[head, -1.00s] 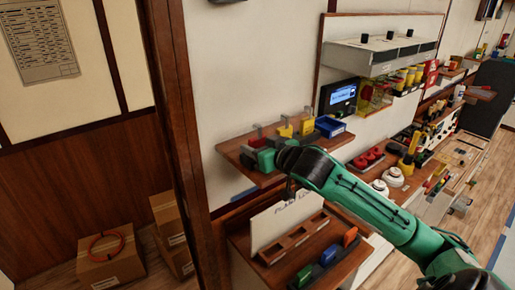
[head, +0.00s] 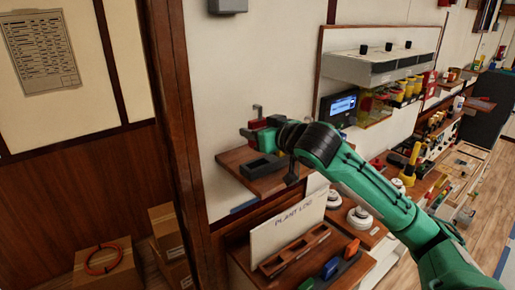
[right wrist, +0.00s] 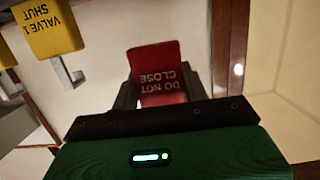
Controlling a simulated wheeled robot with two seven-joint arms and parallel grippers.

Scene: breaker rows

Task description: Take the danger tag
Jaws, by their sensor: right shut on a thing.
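The red danger tag (right wrist: 158,80) reads "DO NOT CLOSE", upside down in the right wrist view. My right gripper (right wrist: 158,98) is shut on it, with a dark finger at each side. In the head view the right gripper (head: 250,131) is close to the wall, above the left end of the small wooden shelf (head: 235,160). A bit of red shows there beside the gripper. A grey hook (head: 257,110) stands out just above; whether the tag touches it I cannot tell. My left gripper is not in view.
A yellow "VALVE 1 SHUT" tag (right wrist: 52,30) hangs beside the red one. A black tray (head: 265,166) sits on the shelf under my gripper. A "PLANT LOG" board (head: 288,222) stands on the lower desk. A wooden post (head: 185,130) rises to the left.

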